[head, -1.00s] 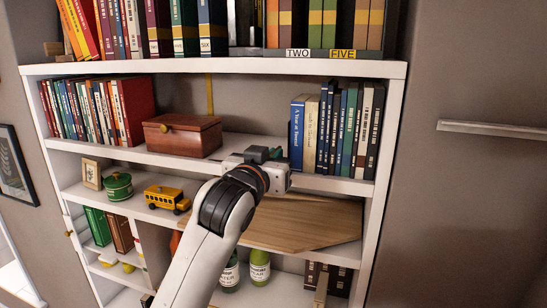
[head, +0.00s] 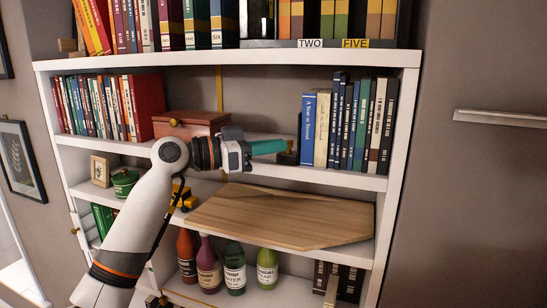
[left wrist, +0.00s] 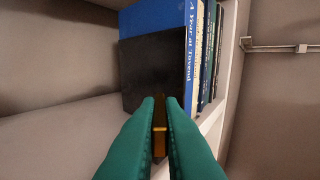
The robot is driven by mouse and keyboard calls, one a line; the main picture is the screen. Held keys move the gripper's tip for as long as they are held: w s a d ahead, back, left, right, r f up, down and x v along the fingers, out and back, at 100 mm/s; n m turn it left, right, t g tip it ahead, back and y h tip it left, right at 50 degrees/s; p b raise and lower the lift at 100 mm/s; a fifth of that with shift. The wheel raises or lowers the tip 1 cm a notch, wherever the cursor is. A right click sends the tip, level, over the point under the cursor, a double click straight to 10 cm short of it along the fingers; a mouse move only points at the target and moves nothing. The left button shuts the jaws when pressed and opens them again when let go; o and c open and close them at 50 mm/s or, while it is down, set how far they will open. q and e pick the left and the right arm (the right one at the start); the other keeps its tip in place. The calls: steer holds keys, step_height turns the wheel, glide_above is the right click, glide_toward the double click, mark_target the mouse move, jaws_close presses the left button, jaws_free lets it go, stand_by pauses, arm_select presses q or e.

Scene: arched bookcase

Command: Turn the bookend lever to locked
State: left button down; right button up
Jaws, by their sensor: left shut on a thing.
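The dark bookend (head: 288,158) stands on the second shelf at the left end of the right-hand book row. In the left wrist view its black upright plate (left wrist: 152,65) is against the blue book. A brass-coloured lever (left wrist: 159,138) sticks out of it towards me. My left gripper (head: 283,146) reaches in from the left, and its teal fingers (left wrist: 161,101) are shut on the lever. The fingers hide the lever's sides and much of the bookend in the head view. I cannot read any locked mark. My right gripper is not in view.
The blue book (head: 307,130) and several others stand right of the bookend. A brown wooden box (head: 185,122) is behind my wrist. A wooden board (head: 285,215) lies on the shelf below, with bottles (head: 235,268) under it. The white upright (head: 397,180) bounds the right side.

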arm_select(q)
steer(key=shift+w+m+g+h+p, duration=0.1)
steer(key=shift+w+m+g+h, duration=0.15)
steer(key=shift+m+g, duration=0.55)
steer(key=shift+w+m+g+h+p, duration=0.15)
steer(key=shift+m+g, duration=0.3)
steer(key=shift+g, duration=0.7)
steer(key=shift+w+m+g+h+p, duration=0.15)
steer(key=shift+m+g+h, duration=0.15)
steer(key=shift+m+g, duration=0.5)
steer(key=shift+g, duration=0.35)
steer(key=shift+f, duration=0.1)
steer(key=c, duration=1.8)
jaws_free()
steer(key=shift+c, duration=0.2)
